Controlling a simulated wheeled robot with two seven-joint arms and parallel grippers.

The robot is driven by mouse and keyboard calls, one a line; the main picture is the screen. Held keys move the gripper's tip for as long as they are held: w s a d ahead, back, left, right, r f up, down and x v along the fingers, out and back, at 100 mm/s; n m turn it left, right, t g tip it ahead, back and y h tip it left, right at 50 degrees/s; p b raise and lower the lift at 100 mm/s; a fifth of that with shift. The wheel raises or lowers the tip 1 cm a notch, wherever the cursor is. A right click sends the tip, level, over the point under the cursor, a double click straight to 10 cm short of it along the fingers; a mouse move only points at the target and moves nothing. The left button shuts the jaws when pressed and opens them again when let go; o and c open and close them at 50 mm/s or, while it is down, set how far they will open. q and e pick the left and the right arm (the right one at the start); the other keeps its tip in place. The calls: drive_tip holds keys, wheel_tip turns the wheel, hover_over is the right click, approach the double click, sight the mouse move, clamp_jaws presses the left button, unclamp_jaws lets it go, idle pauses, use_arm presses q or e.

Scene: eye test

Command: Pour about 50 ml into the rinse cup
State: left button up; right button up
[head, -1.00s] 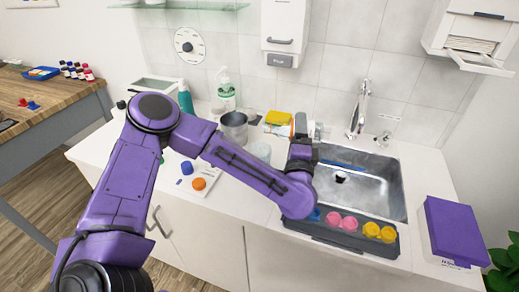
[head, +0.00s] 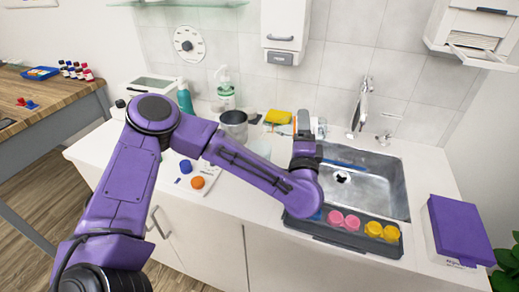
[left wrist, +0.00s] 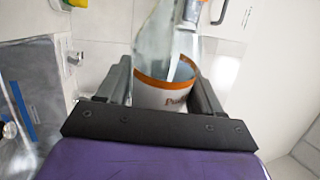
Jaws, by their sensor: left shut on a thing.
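My left gripper (left wrist: 160,95) is shut on a clear bottle (left wrist: 153,45) with a white label and an orange band. The label carries dark lettering that is only partly readable. In the head view my left gripper (head: 305,138) is above the near left side of the sink, and it and the arm hide most of the bottle. A pale translucent cup (head: 260,148), probably the rinse cup, stands on the counter to the left of the gripper, partly behind my forearm. The liquid level cannot be made out. My right gripper is not in view.
The steel sink (head: 385,180) has a tap (head: 359,105) behind it. A dark tray (head: 340,238) with pink and yellow pots lies at its front. A purple box (head: 458,230) is at right.

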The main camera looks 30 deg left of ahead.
use_arm(q)
drive_tip(key=shift+w+d+n+b, duration=0.15)
drive_tip(key=shift+d+n+b, duration=0.05)
drive_tip(key=shift+n+b, duration=0.15)
drive_tip(key=shift+w+d, duration=0.1)
drive_tip(key=shift+d, duration=0.1)
drive_tip(key=shift+b, duration=0.4)
idle(0.3)
